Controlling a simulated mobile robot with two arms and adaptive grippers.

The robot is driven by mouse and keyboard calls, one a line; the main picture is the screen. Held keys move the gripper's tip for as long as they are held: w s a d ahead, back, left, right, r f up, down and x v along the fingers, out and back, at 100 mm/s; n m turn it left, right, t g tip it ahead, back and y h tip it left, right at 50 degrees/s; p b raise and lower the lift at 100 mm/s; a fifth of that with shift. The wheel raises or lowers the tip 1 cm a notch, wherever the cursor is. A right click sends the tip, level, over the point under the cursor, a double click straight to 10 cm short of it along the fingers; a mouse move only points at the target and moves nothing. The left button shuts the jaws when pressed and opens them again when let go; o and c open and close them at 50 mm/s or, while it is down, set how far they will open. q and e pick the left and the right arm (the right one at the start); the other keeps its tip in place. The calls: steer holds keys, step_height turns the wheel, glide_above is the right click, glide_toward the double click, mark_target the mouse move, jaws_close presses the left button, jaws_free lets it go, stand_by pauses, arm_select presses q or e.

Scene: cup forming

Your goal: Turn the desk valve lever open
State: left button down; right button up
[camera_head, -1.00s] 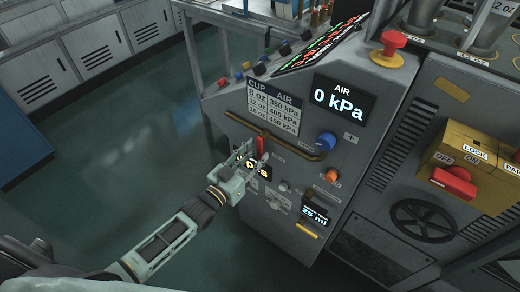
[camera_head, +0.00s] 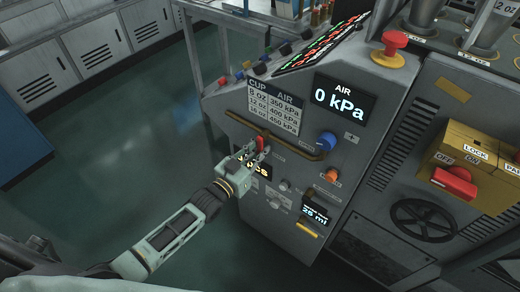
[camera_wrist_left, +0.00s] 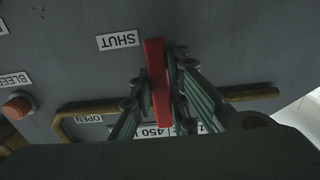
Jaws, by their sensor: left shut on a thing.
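The red valve lever (camera_head: 262,141) is on the brass pipe on the front of the grey machine. My left gripper (camera_head: 259,152) is at the lever from below and shut on it. In the left wrist view the lever (camera_wrist_left: 158,85) is a red bar between the fingers of my left gripper (camera_wrist_left: 161,75). A SHUT label (camera_wrist_left: 117,40) lies beside the lever's far end, and an OPEN label (camera_wrist_left: 88,118) sits inside the pipe's bend. My right gripper is not in view.
A blue knob (camera_head: 326,141) and an orange knob (camera_head: 332,175) stick out right of the lever. The AIR display (camera_head: 339,101) reads 0 kPa. A red emergency button (camera_head: 394,41) is above. Open floor (camera_head: 120,150) lies to the left.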

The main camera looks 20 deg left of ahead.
arm_select(q)
steer(key=shift+d, duration=0.1)
stand_by(0.5)
steer(key=n, duration=0.1)
steer(key=d+n, duration=0.1)
steer(key=n, duration=0.2)
steer(key=shift+s+d+r+n+p, duration=0.25)
steer(key=shift+s+d+n+p, duration=0.05)
steer(key=shift+s+p, duration=0.05)
steer(key=n, duration=0.1)
steer(key=d+n, duration=0.1)
steer(key=n, duration=0.1)
steer(key=r+n, duration=0.1)
steer(key=shift+s+d+n, duration=0.2)
steer(key=shift+s+n, duration=0.05)
steer(key=shift+n, duration=0.05)
steer(key=n, duration=0.1)
steer(key=r+n, duration=0.1)
steer(key=n, duration=0.1)
steer(key=d+n, duration=0.1)
steer(key=shift+s+r+p, duration=0.15)
steer(key=shift+r+p, duration=0.15)
steer(key=shift+p, duration=0.05)
steer(key=shift+d+r+n, duration=0.1)
steer(key=shift+r+n, duration=0.35)
steer(key=shift+n, duration=0.75)
steer(key=shift+r+n, duration=0.4)
steer(key=shift+n, duration=0.8)
steer(key=c, duration=1.7)
jaws_free()
